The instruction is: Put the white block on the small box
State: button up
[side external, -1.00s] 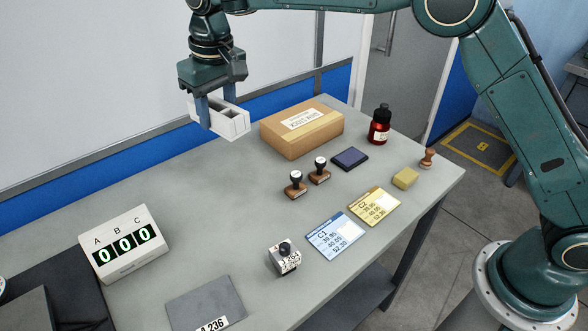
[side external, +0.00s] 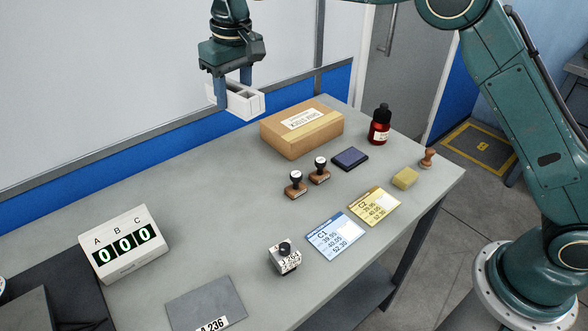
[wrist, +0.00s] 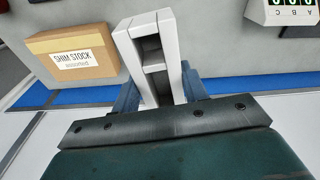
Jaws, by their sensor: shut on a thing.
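The white block (side external: 244,101) is a hollow, open-topped piece with a divider inside. My gripper (side external: 230,92) is shut on it and holds it in the air at the back of the bench, left of the small box. The block also shows in the wrist view (wrist: 152,57) between the blue fingers (wrist: 160,92). The small box (side external: 302,128) is a brown carton with a tan band and a white label. It lies flat on the bench, and in the wrist view the box (wrist: 75,55) reads "SHIM STOCK". The block is apart from the box, and the box's top is bare.
A red bottle (side external: 380,124) stands right of the box. Two stamps (side external: 296,184) and a dark pad (side external: 350,159) lie in front of it. A counter display (side external: 124,244) stands at the left. The grey bench (side external: 200,205) is clear between display and box.

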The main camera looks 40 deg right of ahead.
jog(key=w+d+r, duration=0.1)
jog(key=d, duration=0.5)
jog(key=w+d+r, duration=0.2)
jog(key=d, duration=0.4)
notch_tip(320, 180, up, 2)
jog(key=m, duration=0.2)
send_over(309, 122)
jog(key=f, duration=1.5)
jog(key=shift+s+f, duration=0.2)
jog(key=shift+f, duration=0.1)
jog(key=shift+f, duration=0.1)
jog(key=shift+f, duration=2)
jog(key=shift+f, duration=0.1)
jog(key=o, duration=1.2)
jog(key=shift+f, duration=0.1)
jog(key=shift+o, duration=0.2)
